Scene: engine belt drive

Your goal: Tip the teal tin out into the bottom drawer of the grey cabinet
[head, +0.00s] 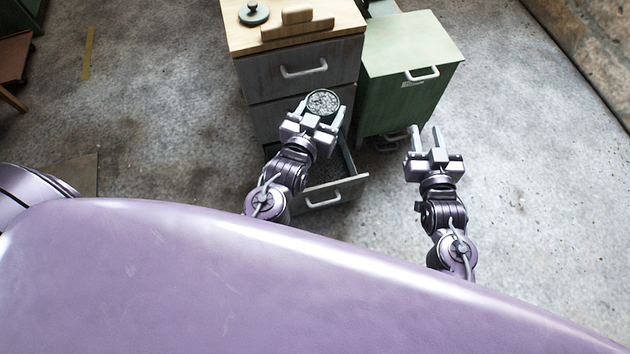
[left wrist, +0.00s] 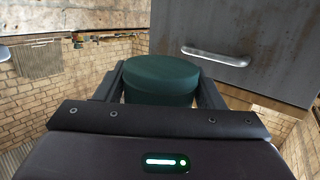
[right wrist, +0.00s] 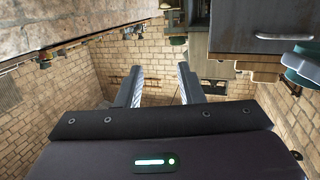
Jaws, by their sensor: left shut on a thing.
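The teal tin (head: 323,102) is held between the fingers of my left gripper (head: 320,112). Its open top faces up in the head view and grey bits show inside. In the left wrist view the tin's dark teal side (left wrist: 162,78) fills the space between the fingers. The grey cabinet (head: 300,68) stands behind the gripper. Its bottom drawer (head: 335,192) is pulled out; my left arm and gripper hide part of its inside. The tin is above the drawer area, towards the cabinet front. My right gripper (head: 428,136) is open and empty, right of the drawer.
The cabinet's wooden top carries a wooden block piece (head: 297,24) and a round teal-grey lid (head: 253,13). A green cabinet (head: 410,75) stands close on the right. The concrete floor at right is clear. A stone wall edge (head: 590,45) runs along the upper right.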

